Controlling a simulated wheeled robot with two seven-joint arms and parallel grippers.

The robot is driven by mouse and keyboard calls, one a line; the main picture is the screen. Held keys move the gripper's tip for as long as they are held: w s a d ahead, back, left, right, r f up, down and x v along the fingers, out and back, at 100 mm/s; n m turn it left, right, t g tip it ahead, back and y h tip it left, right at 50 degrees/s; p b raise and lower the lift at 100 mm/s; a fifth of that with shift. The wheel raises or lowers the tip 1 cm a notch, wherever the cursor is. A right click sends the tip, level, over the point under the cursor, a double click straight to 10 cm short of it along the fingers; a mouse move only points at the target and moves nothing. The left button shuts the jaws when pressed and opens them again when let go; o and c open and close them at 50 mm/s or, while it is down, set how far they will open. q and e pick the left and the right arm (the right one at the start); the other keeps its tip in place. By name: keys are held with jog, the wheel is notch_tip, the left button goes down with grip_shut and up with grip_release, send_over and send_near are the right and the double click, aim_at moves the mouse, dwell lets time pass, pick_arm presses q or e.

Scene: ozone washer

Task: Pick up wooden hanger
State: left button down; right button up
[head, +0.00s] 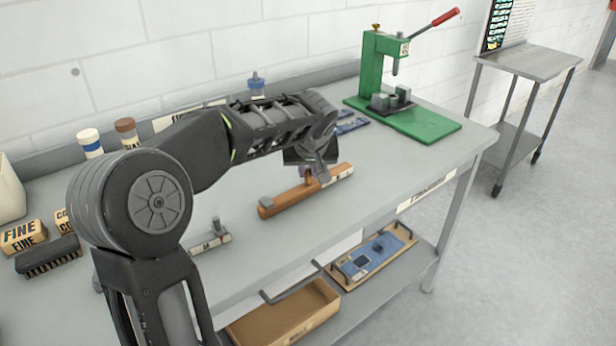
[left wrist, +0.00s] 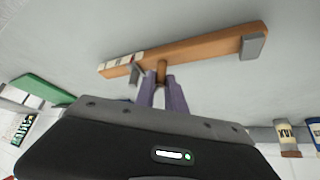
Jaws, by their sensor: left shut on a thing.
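The wooden hanger (head: 282,203) is an orange-brown bar with pale labels near one end, at the middle of the grey workbench in the head view. It also shows in the left wrist view (left wrist: 205,45), with a short wooden peg at its side and a grey block at its right end. My left gripper (head: 309,175) is over the bar; its purple fingers (left wrist: 162,84) are shut on the peg. Whether the bar touches the bench is hard to tell. My right gripper is not in view.
A green press (head: 385,85) with a red lever stands at the back right. A small labelled bar (head: 208,243), a brush (head: 47,257) and bottles lie or stand left. A lower shelf holds a wooden tray (head: 285,318) and a blue board (head: 372,258). Bench right of the hanger is clear.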

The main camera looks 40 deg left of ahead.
pick_arm(q)
notch_tip(320, 180, up, 10)
dwell(0.4)
jog(key=shift+f, duration=0.1)
dwell(0.4)
